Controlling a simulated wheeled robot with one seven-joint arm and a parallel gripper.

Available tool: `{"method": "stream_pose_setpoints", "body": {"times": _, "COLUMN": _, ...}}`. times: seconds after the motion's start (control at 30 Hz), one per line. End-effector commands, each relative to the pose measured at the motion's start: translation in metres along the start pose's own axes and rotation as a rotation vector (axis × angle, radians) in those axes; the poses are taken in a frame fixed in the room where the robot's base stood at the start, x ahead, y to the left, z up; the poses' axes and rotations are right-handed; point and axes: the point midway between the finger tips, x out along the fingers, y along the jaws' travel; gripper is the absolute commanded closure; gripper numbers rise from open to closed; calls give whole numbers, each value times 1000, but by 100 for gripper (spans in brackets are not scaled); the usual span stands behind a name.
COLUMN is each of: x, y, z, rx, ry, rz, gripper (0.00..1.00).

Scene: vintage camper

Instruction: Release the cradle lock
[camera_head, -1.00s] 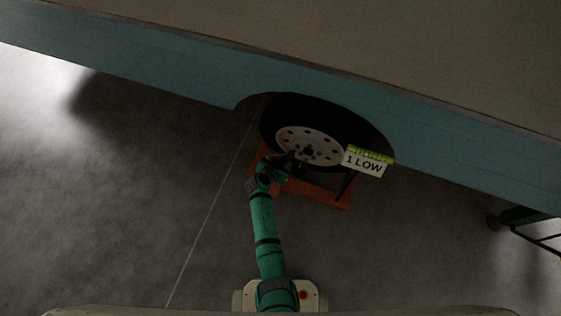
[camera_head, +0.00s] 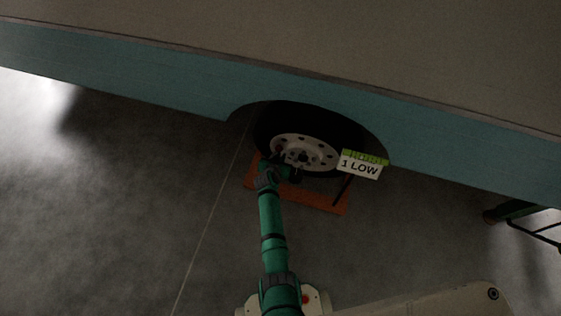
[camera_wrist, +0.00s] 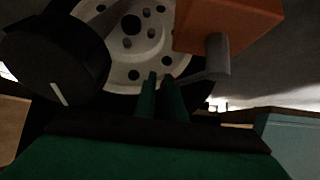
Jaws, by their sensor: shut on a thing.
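The orange cradle (camera_head: 317,199) sits on the floor under the camper's wheel (camera_head: 303,152). In the head view my gripper (camera_head: 281,165) is in front of the wheel's lower left, small and dark. In the wrist view an orange block (camera_wrist: 232,22) carries a grey cylinder (camera_wrist: 217,58) with a thin bent lever (camera_wrist: 200,77) running left towards my fingers. My gripper (camera_wrist: 162,85) is shut on the lever, its two dark green fingers close together; the exact contact is dim. The pale wheel disc (camera_wrist: 125,65) lies behind the fingers.
A dark round knob-like part (camera_wrist: 55,60) with a white mark fills the wrist view's left. A "1 LOW" sign (camera_head: 361,168) is right of the wheel, by a black bar (camera_head: 342,190). The teal camper side (camera_head: 180,90) overhangs. Floor left of the wheel is clear.

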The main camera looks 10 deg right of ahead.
Motion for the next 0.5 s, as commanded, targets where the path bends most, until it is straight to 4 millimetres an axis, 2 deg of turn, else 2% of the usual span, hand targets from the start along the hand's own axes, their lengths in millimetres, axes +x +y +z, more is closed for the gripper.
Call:
{"method": "stream_pose_setpoints", "body": {"times": 0.03, "x": 5, "y": 7, "z": -6, "rx": 9, "ry": 1, "rz": 15, "gripper": 100}}
{"method": "stream_pose_setpoints", "body": {"times": 0.27, "x": 15, "y": 1, "z": -16, "rx": 13, "ry": 2, "rz": 21, "gripper": 100}}
{"method": "stream_pose_setpoints", "body": {"times": 0.5, "x": 19, "y": -14, "z": -18, "rx": 8, "ry": 1, "rz": 14, "gripper": 100}}
